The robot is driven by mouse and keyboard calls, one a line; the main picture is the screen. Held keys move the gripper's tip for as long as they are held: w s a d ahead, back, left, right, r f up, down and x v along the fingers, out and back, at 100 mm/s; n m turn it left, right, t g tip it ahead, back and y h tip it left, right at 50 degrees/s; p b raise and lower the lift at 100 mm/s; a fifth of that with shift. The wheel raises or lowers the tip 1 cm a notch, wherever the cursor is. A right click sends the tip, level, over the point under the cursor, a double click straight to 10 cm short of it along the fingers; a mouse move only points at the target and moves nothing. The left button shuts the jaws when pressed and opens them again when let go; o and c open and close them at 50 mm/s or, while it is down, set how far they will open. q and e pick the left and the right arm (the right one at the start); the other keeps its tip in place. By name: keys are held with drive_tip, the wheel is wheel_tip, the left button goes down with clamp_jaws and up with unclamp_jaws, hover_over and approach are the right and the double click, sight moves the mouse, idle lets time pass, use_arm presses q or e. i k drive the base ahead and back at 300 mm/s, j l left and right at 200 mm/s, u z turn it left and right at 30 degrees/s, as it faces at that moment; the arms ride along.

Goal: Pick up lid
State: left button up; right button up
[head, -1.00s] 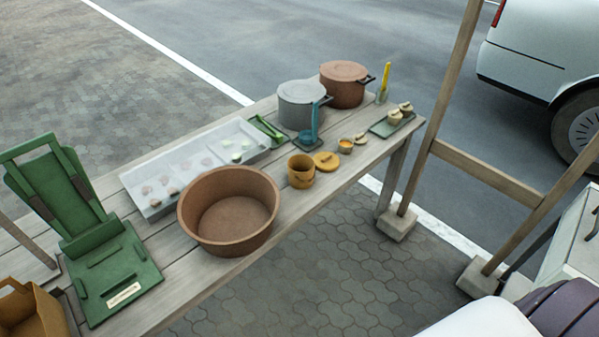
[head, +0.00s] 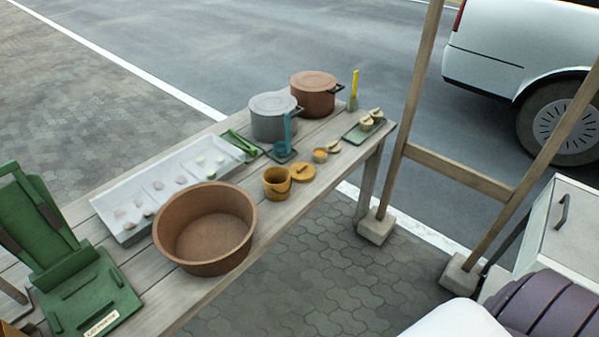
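A small yellow lid (head: 303,172) lies flat on the wooden table, just right of an open yellow pot (head: 277,183). The grey pot (head: 273,120) has its own lid (head: 274,103) on top. The brown pot (head: 318,99) behind it is also covered by a lid (head: 314,80). The picture does not show which lid the task means. Neither of my grippers is in view.
A wooden table (head: 180,300) also bears a large brown bowl (head: 205,225), a pale sectioned tray (head: 118,232), a green stand (head: 85,290) and a small tray (head: 352,135). A wooden post frame (head: 457,172) stands right of the table, beside a white cabinet (head: 548,225).

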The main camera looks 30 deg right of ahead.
sight(301, 172)
drive_tip(key=i+l, duration=0.15)
drive_tip(key=l, duration=0.2)
drive_tip(key=i+l, duration=0.1)
drive_tip(key=l, duration=0.3)
drive_tip(key=i+l, duration=0.15)
drive_tip(key=l, duration=0.2)
drive_tip(key=i+l, duration=0.1)
drive_tip(key=l, duration=0.3)
